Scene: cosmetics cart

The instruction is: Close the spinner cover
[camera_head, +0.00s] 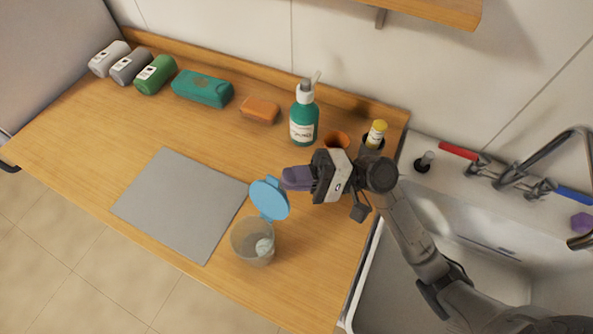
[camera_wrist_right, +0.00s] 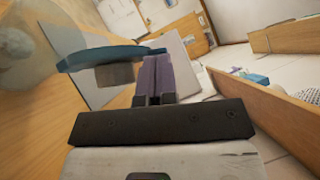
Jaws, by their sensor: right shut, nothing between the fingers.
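The spinner (camera_head: 252,244) is a clear round container on the wooden counter, with a pale part inside. Its blue cover (camera_head: 270,199) stands raised at the container's back edge, so the top is open. My right gripper (camera_head: 286,179) is shut and empty, with its purple fingers just behind and right of the cover. I cannot tell whether they touch it. In the right wrist view the blue cover (camera_wrist_right: 105,56) is seen edge-on, close to the shut fingertips (camera_wrist_right: 157,62). The blurred container is at that view's upper left. My left gripper is not in view.
A grey mat (camera_head: 180,205) lies left of the spinner. A green pump bottle (camera_head: 304,115), an orange cup (camera_head: 337,140) and an orange block (camera_head: 260,110) stand behind. A teal pack (camera_head: 203,89) and rolled towels line the back. The sink (camera_head: 455,245) is at right.

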